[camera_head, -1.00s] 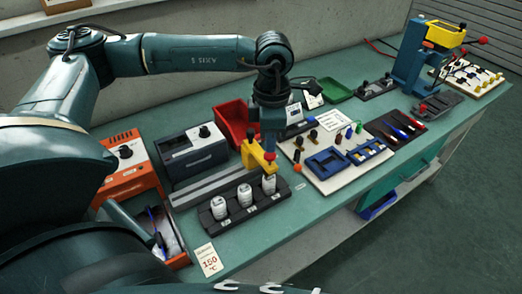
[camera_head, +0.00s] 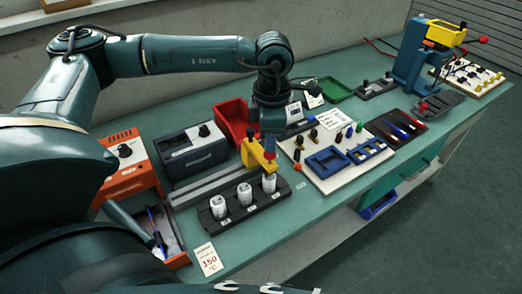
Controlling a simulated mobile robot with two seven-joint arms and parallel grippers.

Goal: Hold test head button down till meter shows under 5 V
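A yellow test head (camera_head: 256,155) stands at the right end of a grey rail, its front over the rightmost white cylinder (camera_head: 269,183) in a black rack. My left gripper (camera_head: 268,147) points straight down onto the test head's front. Its fingertips look like one narrow block, shut, at the red button, which is mostly covered; I cannot tell how far it is pressed. A small display (camera_head: 294,111), perhaps the meter, shows behind my wrist; its reading is too small to make out. My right gripper is not in view.
Two more white cylinders (camera_head: 218,207) share the rack. A red bin (camera_head: 231,117) stands behind, and a dark grey unit (camera_head: 194,152) and an orange unit (camera_head: 127,165) to the left. A white board with blue frames (camera_head: 327,163) lies close on the right.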

